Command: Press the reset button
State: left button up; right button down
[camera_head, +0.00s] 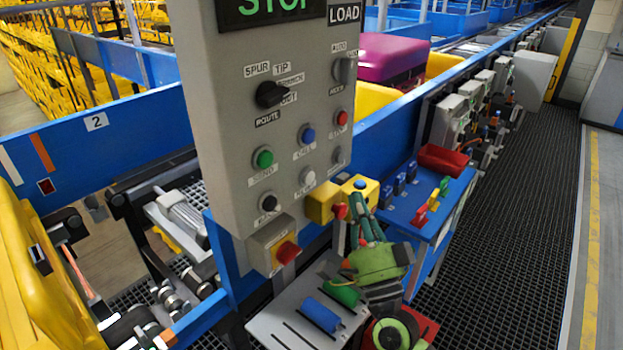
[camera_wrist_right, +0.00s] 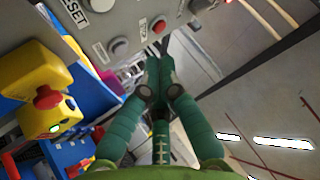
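The reset button is the white round button (camera_head: 307,175) low on the grey control panel (camera_head: 225,130). In the right wrist view it is the white button (camera_wrist_right: 101,4) beside the RESET label, partly cut off by the top edge. My right gripper (camera_head: 357,207) is below and to the right of the panel's lower buttons in the head view. In the wrist view its green fingers (camera_wrist_right: 158,66) meet at the tips, shut and empty, apart from the reset button. My left gripper is not in view.
Green (camera_head: 263,158), blue (camera_head: 308,135) and red (camera_head: 341,118) buttons sit nearby on the panel. A yellow box (camera_head: 322,207) with a red knob is close to my right gripper. A red emergency-type button (camera_head: 287,252) is below the panel. The grated walkway (camera_head: 520,200) is clear.

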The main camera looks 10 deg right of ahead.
jog(key=w+a+b, duration=0.1)
jog(key=w+a, duration=0.3)
jog(key=w, duration=0.1)
jog(key=shift+w+a, duration=0.25)
jog(key=shift+w, duration=0.1)
jog(key=shift+w, duration=0.1)
dwell(1.2)
jog(key=shift+w+a, duration=0.25)
jog(key=shift+w+a+b, duration=0.3)
jog(key=shift+w, duration=0.1)
dwell(0.8)
jog(key=shift+s+d, duration=0.1)
jog(key=shift+s, duration=0.05)
jog(key=shift+s+d+p, duration=0.3)
jog(key=shift+s+d, duration=0.15)
jog(key=shift+s, duration=0.15)
dwell(0.3)
jog(key=shift+s+d+p, duration=0.3)
jog(key=shift+s+d, duration=0.5)
jog(key=shift+s, duration=0.2)
jog(key=shift+s+d+p, duration=0.25)
jog(key=shift+s+d, duration=0.5)
jog(key=shift+s, duration=0.25)
